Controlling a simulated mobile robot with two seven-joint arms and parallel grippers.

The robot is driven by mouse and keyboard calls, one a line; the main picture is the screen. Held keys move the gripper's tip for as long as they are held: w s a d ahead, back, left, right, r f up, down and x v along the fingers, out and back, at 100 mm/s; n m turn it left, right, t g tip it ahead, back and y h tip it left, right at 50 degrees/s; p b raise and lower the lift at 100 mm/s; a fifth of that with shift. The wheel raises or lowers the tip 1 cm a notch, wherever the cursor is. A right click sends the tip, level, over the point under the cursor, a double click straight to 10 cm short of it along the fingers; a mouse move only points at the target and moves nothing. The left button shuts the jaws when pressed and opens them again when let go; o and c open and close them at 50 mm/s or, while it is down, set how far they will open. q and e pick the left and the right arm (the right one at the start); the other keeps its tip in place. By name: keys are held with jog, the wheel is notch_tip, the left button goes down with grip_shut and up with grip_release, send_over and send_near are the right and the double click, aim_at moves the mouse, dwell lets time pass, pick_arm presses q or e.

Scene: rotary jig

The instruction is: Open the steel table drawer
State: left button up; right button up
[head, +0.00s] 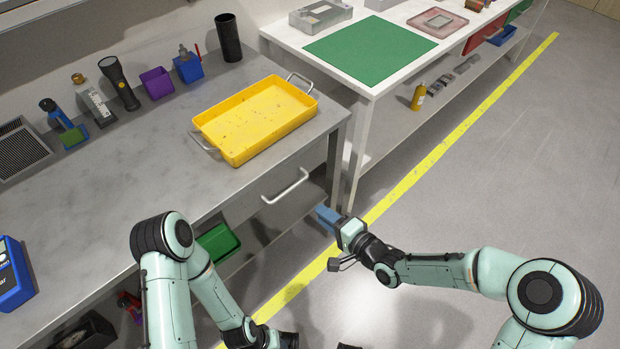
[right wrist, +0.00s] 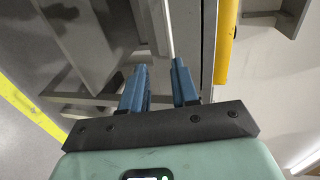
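The steel table (head: 150,170) stands at the left of the head view. Its drawer shows as a front with a pale bar handle (head: 285,187), below the table edge and the yellow tray; the drawer looks shut. My right gripper (head: 326,217) is to the lower right of the handle, apart from it, its blue fingers pointing left. In the right wrist view the two fingers (right wrist: 160,75) are spread with nothing held. A thin pale bar lies ahead between them; I cannot tell if it is the handle. My left arm reaches down; its fingers are not visible.
A yellow tray (head: 255,118) sits near the table's front corner above the drawer. A green bin (head: 218,243) is below, by my left arm. A white table (head: 355,75) stands behind the right gripper. The floor to the right is clear.

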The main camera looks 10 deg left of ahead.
aim_at(292, 187)
pick_arm(q)
jog(key=shift+w+a+f+t+b, duration=0.2)
jog(key=shift+w+f+t+b, duration=0.1)
jog(key=shift+w+f+b, duration=0.65)
pick_arm(e)
jog(key=shift+r+x, duration=0.3)
jog(key=shift+x, duration=2)
jog(key=shift+r+x, duration=0.25)
jog(key=shift+x, duration=2)
jog(key=shift+r+x, duration=0.3)
jog(key=shift+x, duration=2)
pick_arm(q)
jog(key=shift+w+f, duration=0.1)
pick_arm(e)
jog(key=shift+w+a, duration=0.1)
grip_shut()
